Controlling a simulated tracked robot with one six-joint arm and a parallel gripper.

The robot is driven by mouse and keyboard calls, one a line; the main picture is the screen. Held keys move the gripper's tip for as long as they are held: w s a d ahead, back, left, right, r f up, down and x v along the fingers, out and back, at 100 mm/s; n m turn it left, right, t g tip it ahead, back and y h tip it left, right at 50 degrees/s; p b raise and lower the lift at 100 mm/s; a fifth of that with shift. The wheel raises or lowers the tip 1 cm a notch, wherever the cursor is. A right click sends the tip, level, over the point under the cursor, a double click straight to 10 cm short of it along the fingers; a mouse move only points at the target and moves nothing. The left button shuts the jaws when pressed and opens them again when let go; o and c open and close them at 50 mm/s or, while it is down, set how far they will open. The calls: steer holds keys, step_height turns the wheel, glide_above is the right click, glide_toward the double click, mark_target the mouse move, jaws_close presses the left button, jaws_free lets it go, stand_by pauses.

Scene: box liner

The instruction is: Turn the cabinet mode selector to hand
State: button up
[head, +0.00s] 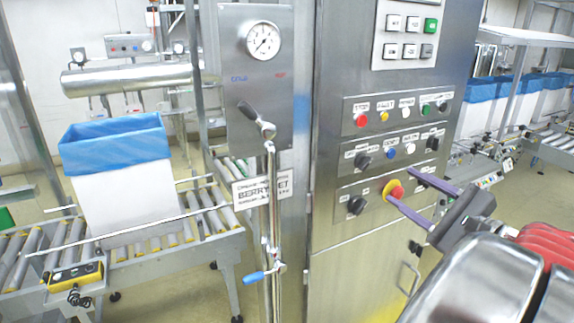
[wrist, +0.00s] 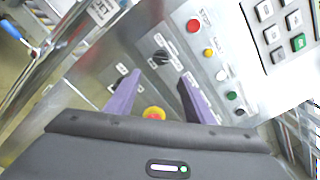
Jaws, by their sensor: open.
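Several black rotary selectors sit on the steel cabinet's panels: one at the middle row's left (head: 363,161), one at its right (head: 432,143), and one at the lower row's left (head: 356,205). Their labels are too small to read, so I cannot tell which is the mode selector. My gripper (head: 399,186) is open and empty, its purple fingers pointing at the panel. In the wrist view the gripper (wrist: 158,76) has the middle-left selector (wrist: 160,57) just beyond the gap between its fingertips. Contact with the panel is not clear.
A red emergency stop on a yellow ring (head: 395,189) lies close to the fingers. Push buttons and a keypad (head: 410,35) sit above. A gauge plate with a lever (head: 262,120) stands left, beside a blue-lined box (head: 120,175) on a roller conveyor.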

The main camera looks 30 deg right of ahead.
mark_target(364, 163)
steer(key=w, duration=1)
steer(key=shift+w+a, duration=0.15)
steer(key=shift+w, duration=0.05)
steer(key=shift+c, duration=0.3)
steer(key=c, duration=0.9)
steer(key=shift+c, duration=0.4)
